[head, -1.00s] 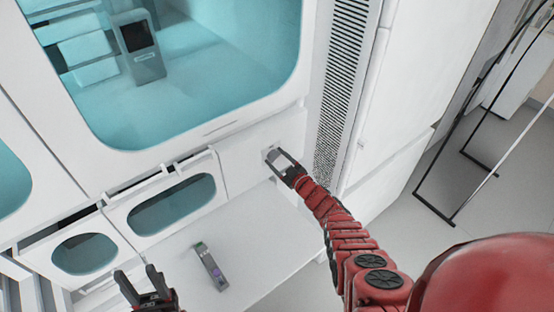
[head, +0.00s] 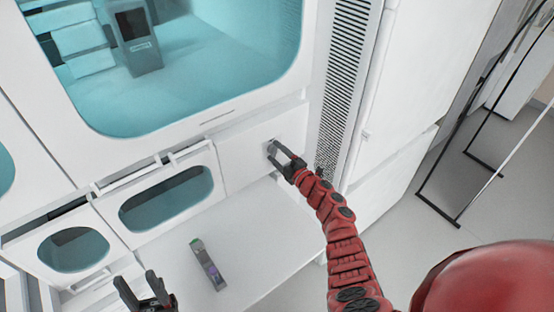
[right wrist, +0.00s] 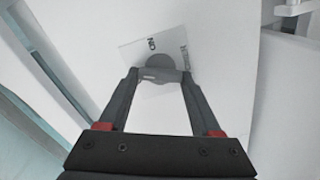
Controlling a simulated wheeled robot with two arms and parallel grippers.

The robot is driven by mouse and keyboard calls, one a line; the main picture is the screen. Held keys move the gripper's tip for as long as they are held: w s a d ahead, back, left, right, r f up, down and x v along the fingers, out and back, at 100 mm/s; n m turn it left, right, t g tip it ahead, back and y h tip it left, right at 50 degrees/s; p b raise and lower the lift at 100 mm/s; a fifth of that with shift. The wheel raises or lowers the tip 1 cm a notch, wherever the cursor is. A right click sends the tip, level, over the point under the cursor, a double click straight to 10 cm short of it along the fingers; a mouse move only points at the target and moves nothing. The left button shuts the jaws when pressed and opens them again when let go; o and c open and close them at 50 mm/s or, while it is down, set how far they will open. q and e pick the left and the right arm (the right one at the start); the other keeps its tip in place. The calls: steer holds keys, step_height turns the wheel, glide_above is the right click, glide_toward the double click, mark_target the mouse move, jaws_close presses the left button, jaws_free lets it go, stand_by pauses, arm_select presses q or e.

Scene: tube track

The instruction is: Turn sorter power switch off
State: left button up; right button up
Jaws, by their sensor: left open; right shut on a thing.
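The sorter power switch is a round grey knob (right wrist: 160,61) on a pale square plate (right wrist: 183,52) in the right wrist view. The plate has dark lettering; "ON" is legible, turned in the picture, and another label at its right is too blurred to read. My right gripper (right wrist: 160,76) is shut on the knob's grip bar, with a fingertip at each end. In the head view my right gripper (head: 273,151) reaches the white panel (head: 236,158) below the large window and mostly hides the switch. My left gripper (head: 137,280) is open and empty at the bottom left.
The sorter's large teal window (head: 200,90) is above, with smaller windowed flaps (head: 165,198) below. A grey device (head: 208,265) lies on the white shelf (head: 255,235). A vent grille (head: 345,75) runs right of the switch. A black-framed rack (head: 470,155) stands at the far right.

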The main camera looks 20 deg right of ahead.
steer(key=n+b, duration=0.1)
steer(key=b, duration=0.1)
steer(key=n+b, duration=0.1)
steer(key=n, duration=0.1)
steer(key=shift+f+n+b, duration=0.3)
steer(key=shift+f+b, duration=0.05)
steer(key=shift+r+n+b, duration=0.15)
steer(key=shift+n+b, duration=0.35)
steer(key=o, duration=1.4)
steer(key=shift+r, duration=0.1)
